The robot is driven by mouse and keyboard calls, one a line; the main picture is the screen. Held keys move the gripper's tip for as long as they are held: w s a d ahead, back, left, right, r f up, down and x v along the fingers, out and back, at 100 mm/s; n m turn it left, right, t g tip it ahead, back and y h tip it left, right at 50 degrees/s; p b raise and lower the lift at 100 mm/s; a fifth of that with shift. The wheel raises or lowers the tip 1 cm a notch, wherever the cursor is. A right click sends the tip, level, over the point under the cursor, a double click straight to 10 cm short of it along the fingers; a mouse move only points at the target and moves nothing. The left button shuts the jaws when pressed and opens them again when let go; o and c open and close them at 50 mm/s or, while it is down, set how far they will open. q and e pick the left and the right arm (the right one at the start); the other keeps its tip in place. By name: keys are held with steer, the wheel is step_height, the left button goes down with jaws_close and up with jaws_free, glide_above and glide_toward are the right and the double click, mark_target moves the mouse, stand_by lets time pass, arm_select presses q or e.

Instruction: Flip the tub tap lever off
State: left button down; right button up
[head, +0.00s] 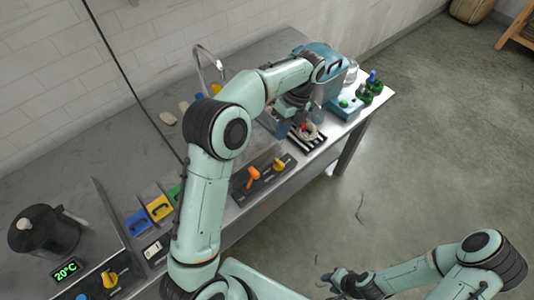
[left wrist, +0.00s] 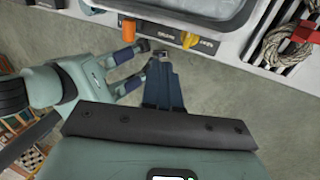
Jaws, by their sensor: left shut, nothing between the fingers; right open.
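A dark panel (head: 262,178) at the table's front edge carries an orange lever (head: 253,174) and a yellow lever (head: 279,164). In the left wrist view the orange lever (left wrist: 130,30) and yellow lever (left wrist: 189,40) sit side by side above small labels that I cannot read, so I cannot tell which is the tub tap's. My left gripper (head: 283,128) is over the table beyond the levers, shut and empty. In the left wrist view its dark fingers (left wrist: 161,60) are together, apart from both levers. My right gripper (head: 328,284) is open and empty over the floor.
A curved faucet (head: 208,62) stands at the back. A dark pot (head: 42,232) and another yellow lever (head: 109,279) are at left.

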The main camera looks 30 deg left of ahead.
arm_select(q)
steer(key=shift+s, duration=0.1)
steer(key=b, duration=0.3)
glide_toward(251, 180)
step_height(251, 180, down, 4)
steer(key=w, duration=0.2)
steer(key=shift+s+d+f, duration=0.1)
steer(key=shift+s+f, duration=0.05)
steer(key=shift+f, duration=0.05)
arm_select(e)
steer(key=s+f, duration=0.4)
steer(key=shift+s+f+g, duration=0.25)
steer(key=shift+s+g, duration=0.05)
